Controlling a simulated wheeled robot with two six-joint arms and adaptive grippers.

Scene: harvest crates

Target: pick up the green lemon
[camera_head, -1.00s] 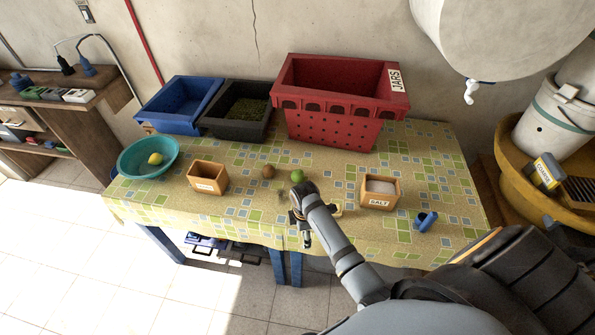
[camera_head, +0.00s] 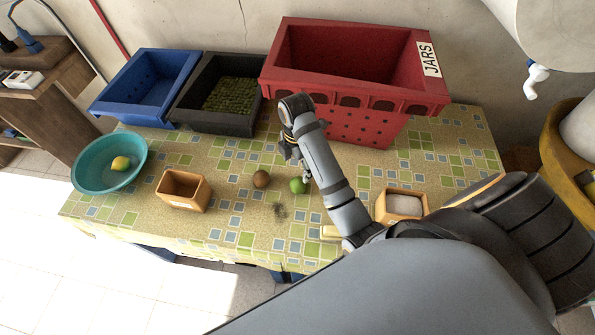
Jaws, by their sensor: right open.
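The green lemon (camera_head: 298,185) is a small round green fruit on the patterned tablecloth, near the middle of the table. My right gripper (camera_head: 302,172) hangs just above and beside it, partly hidden behind my own arm, and is open. I cannot tell whether a finger touches the fruit. My left gripper is not in view.
A brown round fruit (camera_head: 261,179) lies just left of the lemon. A small wooden box (camera_head: 183,204) and a teal bowl (camera_head: 85,179) with a yellow lemon (camera_head: 121,163) stand left. A red crate (camera_head: 350,101), black crate (camera_head: 214,122) and blue crate (camera_head: 128,107) line the back. The salt box (camera_head: 401,220) is right.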

